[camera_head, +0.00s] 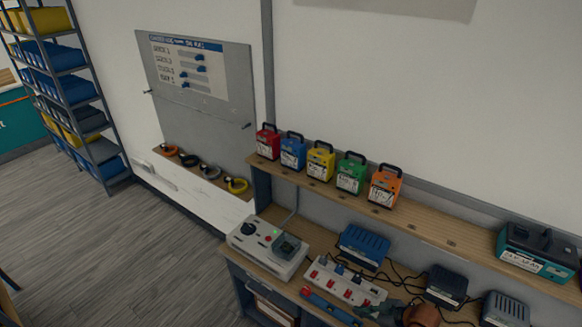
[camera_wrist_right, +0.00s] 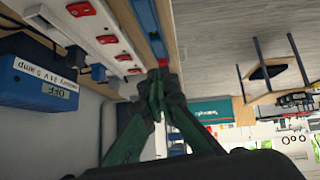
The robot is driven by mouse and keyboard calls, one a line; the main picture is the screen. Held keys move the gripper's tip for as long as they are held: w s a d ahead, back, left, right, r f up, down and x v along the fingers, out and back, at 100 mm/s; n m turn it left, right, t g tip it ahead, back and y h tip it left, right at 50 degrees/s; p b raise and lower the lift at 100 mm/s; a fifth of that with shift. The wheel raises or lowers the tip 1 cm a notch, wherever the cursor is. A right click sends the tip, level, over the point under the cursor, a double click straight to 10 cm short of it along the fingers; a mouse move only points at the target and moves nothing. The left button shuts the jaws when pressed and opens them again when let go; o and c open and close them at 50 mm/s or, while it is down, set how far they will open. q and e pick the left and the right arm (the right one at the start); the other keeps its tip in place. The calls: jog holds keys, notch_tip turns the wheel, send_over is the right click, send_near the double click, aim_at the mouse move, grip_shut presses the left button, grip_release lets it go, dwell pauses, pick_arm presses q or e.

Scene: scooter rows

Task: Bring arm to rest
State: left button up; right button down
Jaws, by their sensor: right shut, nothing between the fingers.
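My right gripper (camera_head: 378,310) is low in the head view, at the bench's front edge near the white power strip (camera_head: 345,284). In the right wrist view the dark green fingers of my right gripper (camera_wrist_right: 158,82) come together at their tips, with nothing held between them. The power strip with red switches (camera_wrist_right: 104,38) and a blue-and-red bar (camera_wrist_right: 148,28) show just beyond the fingertips in that view. I cannot tell whether the fingers touch the bar. My left gripper is in neither view.
The wooden bench holds a grey control box (camera_head: 268,250), a blue charger (camera_head: 363,246), dark chargers (camera_head: 445,285) and loose cables. Several coloured battery packs stand on the raised shelf (camera_head: 430,232), with a teal case (camera_head: 538,250) at right. The floor (camera_head: 110,250) at left is clear.

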jog(key=s+a+m, duration=0.1)
jog(key=s+a, duration=0.7)
jog(key=s, duration=0.1)
jog(key=s+d+m+g+h, duration=0.2)
jog(key=s+d+m+h, duration=0.75)
jog(key=s+d, duration=1.05)
notch_tip(320, 180, down, 38)
jog(key=s+a+g+y+b, duration=0.2)
jog(key=s+a+y+b, duration=0.1)
jog(key=b, duration=0.5)
pick_arm(q)
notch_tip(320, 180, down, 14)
jog(key=b, duration=0.5)
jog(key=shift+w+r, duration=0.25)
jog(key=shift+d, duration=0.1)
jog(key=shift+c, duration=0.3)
pick_arm(e)
jog(key=s+f+g, duration=0.1)
jog(key=s+f, duration=1.8)
jog(key=f, duration=0.3)
jog(key=shift+d+f, duration=0.2)
jog(key=shift+f, duration=0.1)
